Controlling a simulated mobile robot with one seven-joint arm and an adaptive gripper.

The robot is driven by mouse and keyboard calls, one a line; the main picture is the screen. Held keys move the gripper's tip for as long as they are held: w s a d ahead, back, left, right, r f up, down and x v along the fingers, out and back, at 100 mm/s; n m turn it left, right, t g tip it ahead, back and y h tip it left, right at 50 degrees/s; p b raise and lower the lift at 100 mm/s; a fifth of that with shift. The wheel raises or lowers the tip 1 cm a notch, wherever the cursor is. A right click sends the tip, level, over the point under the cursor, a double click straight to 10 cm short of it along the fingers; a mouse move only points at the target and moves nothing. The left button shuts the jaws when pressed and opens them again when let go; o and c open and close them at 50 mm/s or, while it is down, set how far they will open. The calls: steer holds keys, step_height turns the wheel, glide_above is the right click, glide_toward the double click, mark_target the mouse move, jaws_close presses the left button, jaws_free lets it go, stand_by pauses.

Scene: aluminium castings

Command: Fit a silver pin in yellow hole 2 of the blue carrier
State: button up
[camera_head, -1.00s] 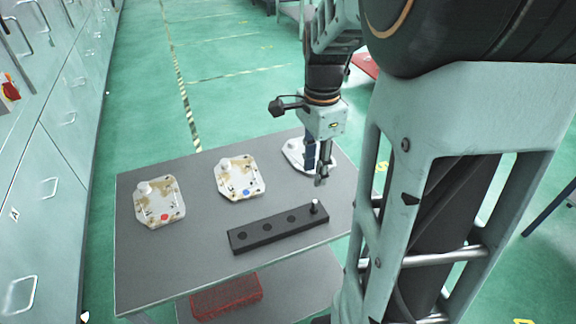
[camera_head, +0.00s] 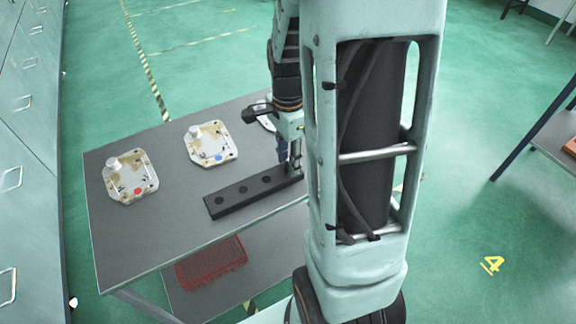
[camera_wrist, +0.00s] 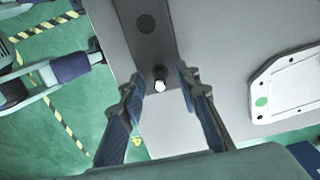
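A silver pin (camera_wrist: 160,85) stands upright in the end hole of the black block (camera_head: 232,201). In the wrist view my gripper (camera_wrist: 160,76) is open, its two blue-padded fingers either side of the pin with gaps. In the head view my gripper (camera_head: 295,166) points down at the block's right end, and hides most of the pin there. The blue carrier (camera_head: 208,143), a pale plate with a blue dot, lies on the table behind the block. Its yellow holes are too small to tell apart.
The grey table (camera_head: 150,235) also holds a red-dotted carrier (camera_head: 128,178) at left. A green-dotted carrier (camera_wrist: 290,85) lies right of the pin in the wrist view. A red basket (camera_head: 212,263) sits on the lower shelf. The table's front left is clear.

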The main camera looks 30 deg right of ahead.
steer(key=shift+c, duration=0.2)
jaws_close()
steer(key=shift+r, duration=0.1)
